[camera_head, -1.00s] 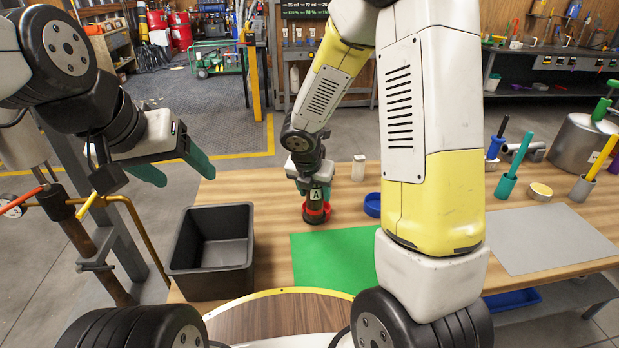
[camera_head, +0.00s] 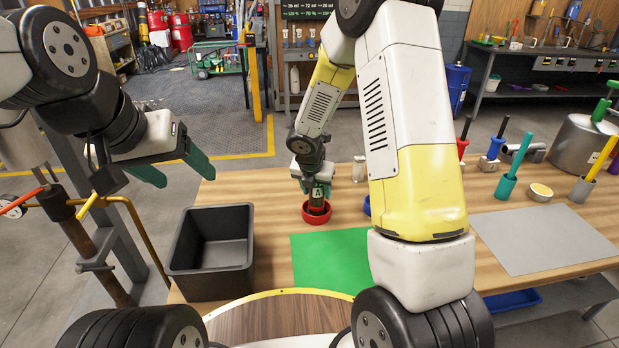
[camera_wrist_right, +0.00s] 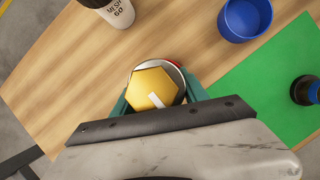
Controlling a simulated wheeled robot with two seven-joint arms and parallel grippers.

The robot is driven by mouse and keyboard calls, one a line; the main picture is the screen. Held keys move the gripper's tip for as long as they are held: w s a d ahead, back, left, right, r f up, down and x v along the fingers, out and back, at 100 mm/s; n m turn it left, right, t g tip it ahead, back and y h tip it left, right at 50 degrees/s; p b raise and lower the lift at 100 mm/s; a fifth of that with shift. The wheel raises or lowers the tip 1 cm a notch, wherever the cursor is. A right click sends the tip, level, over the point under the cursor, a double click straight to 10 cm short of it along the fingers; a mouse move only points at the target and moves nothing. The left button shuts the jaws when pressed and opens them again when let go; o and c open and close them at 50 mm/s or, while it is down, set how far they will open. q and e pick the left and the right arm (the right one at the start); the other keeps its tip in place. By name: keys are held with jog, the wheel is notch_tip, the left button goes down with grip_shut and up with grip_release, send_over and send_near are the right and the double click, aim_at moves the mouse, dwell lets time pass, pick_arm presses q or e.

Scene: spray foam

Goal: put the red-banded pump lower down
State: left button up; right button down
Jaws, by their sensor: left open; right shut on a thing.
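The pump (camera_head: 319,193) is a dark upright body with a pale "A" label. In the right wrist view its top is a yellow hexagonal cap (camera_wrist_right: 152,85) with a small white bar. My right gripper (camera_head: 316,184) is shut on the pump from above, a teal finger on each side. The pump's lower end is inside a red ring-shaped holder (camera_head: 317,213) on the table; its red band is hidden. I cannot tell whether it touches the bottom. My left gripper (camera_head: 174,168) is open and empty, in the air at the left.
A black bin (camera_head: 213,288) stands left of the green mat (camera_head: 330,258). A blue holder (camera_wrist_right: 245,20), a dark bottle (camera_wrist_right: 306,90) on the mat and a "MESH 60" container (camera_wrist_right: 118,12) are near. A grey mat (camera_head: 545,240) lies at the right. My right arm hides the table's middle.

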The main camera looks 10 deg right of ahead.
jog(key=c, duration=0.6)
grip_release()
jog(key=shift+f, duration=0.15)
jog(key=v, duration=1.2)
jog(key=s+d+r+m, duration=0.5)
jog(key=s+r+m, duration=0.45)
jog(key=m, duration=0.35)
jog(key=s+r+m+t+y, duration=0.2)
jog(key=s+r+m+y, duration=0.2)
jog(key=s+m, duration=0.9)
notch_tip(320, 180, up, 3)
jog(key=a+m, duration=0.1)
jog(key=m, duration=0.3)
jog(key=shift+s+f, duration=0.15)
jog(key=shift+f, duration=0.05)
